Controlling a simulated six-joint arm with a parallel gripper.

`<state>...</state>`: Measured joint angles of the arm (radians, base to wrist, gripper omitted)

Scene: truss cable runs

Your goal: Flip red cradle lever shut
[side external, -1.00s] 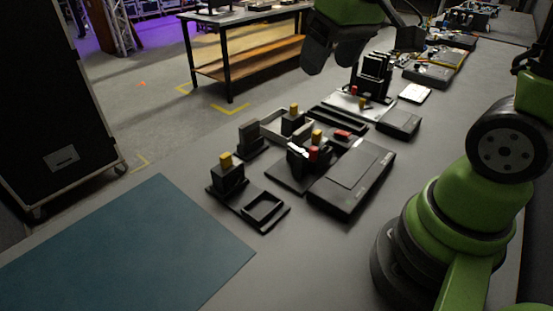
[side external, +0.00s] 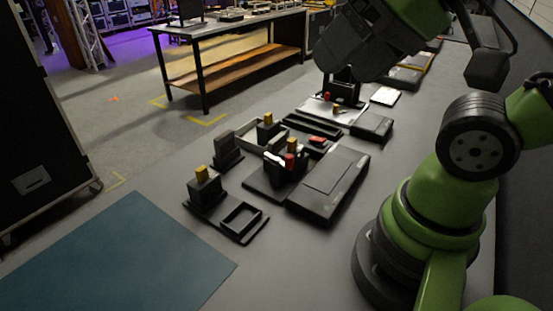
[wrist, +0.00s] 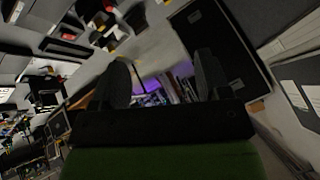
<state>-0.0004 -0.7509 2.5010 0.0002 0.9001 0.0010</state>
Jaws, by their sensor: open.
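A black cradle-like fixture (side external: 278,169) stands mid-bench on a dark base, with a red-tipped part (side external: 289,160) and a yellow-tipped part (side external: 295,146) upright on it. Another red piece (side external: 318,140) lies low just behind it, and a red knob (side external: 326,96) shows farther back. I cannot tell which red part is the cradle lever. My gripper (side external: 338,55) is in the air above the back of the bench, apart from these parts. In the wrist view my gripper (wrist: 163,82) has its two dark fingers spread with nothing between them.
A flat black box (side external: 330,185) lies right of the fixture. Yellow-topped black blocks (side external: 203,183) and an open tray (side external: 240,220) are to its left. A blue mat (side external: 110,255) covers the clear front left. A wooden-shelved table (side external: 235,65) stands behind.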

